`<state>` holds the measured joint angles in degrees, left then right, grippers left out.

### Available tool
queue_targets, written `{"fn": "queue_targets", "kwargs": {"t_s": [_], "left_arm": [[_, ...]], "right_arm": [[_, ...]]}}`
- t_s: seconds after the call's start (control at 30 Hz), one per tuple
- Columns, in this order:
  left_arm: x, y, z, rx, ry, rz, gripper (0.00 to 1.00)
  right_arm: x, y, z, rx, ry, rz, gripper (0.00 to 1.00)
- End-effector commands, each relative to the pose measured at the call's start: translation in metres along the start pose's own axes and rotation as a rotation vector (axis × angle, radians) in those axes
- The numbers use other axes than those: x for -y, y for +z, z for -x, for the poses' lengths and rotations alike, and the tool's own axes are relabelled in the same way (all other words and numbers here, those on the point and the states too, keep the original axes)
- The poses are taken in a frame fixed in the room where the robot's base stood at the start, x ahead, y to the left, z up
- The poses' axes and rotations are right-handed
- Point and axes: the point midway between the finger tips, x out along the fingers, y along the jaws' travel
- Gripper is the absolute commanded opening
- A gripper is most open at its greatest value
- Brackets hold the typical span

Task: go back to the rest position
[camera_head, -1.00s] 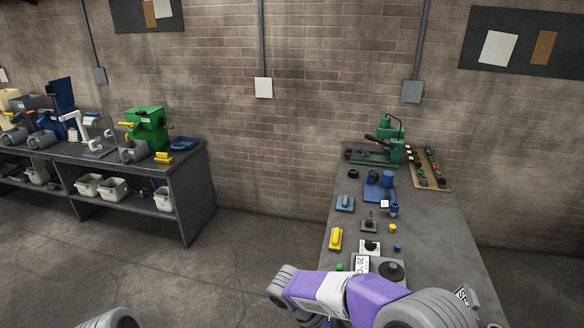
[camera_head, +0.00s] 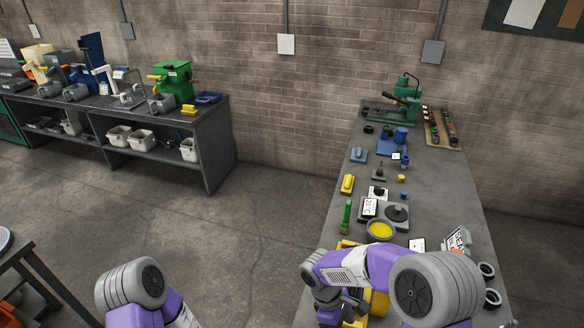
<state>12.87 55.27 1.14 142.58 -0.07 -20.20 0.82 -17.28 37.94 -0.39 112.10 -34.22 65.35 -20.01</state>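My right arm comes in at the bottom right and bends over the near end of the right bench. Its purple and grey links cover part of that bench. A dark part at its lower end, perhaps my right gripper (camera_head: 352,304), shows near the bottom edge by a yellow thing. Its fingers are too hidden to tell open from shut. My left arm shows only as a grey joint and purple links at the bottom left, over the floor. My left gripper is out of view.
The right bench (camera_head: 440,190) holds a green press (camera_head: 402,100), a bowl of yellow material (camera_head: 381,229), a scale (camera_head: 368,208) and small parts. A long bench (camera_head: 217,150) with machines and white bins stands at the back left. A dark table (camera_head: 28,255) stands at the left edge. The floor between is clear.

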Motion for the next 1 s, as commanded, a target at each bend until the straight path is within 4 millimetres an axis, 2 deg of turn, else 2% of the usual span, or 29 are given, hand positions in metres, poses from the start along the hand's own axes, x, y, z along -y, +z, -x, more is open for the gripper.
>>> {"fn": "queue_targets", "kwargs": {"t_s": [0.03, 0.17, 0.27, 0.4, 0.5, 0.67, 0.8, 0.9, 1.0], "left_arm": [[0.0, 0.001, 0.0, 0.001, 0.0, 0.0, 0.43], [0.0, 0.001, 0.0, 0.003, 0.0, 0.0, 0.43], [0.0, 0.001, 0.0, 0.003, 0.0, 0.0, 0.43], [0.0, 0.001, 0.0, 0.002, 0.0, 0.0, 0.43], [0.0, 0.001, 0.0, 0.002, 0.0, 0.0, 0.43], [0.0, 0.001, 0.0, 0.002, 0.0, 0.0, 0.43], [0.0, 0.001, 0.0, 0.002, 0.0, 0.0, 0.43], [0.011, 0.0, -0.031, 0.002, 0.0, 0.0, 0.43], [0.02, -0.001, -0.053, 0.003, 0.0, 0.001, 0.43]], "right_arm": [[0.006, -0.005, -0.014, -0.033, -0.036, -0.023, 0.79], [0.024, -0.025, -0.051, -0.15, -0.136, -0.114, 0.79], [0.042, -0.043, -0.082, -0.261, -0.237, -0.239, 0.79], [0.065, -0.064, -0.12, -0.414, -0.377, -0.484, 0.79], [0.076, -0.073, -0.141, -0.497, -0.453, -0.682, 0.79], [0.085, -0.074, -0.168, -0.585, -0.522, -0.996, 0.79], [0.088, -0.064, -0.189, -0.624, -0.537, -1.256, 0.79], [0.081, -0.079, -0.217, -0.635, -0.529, -1.252, 0.79], [0.079, -0.089, -0.238, -0.635, -0.528, -1.249, 0.79]]}}
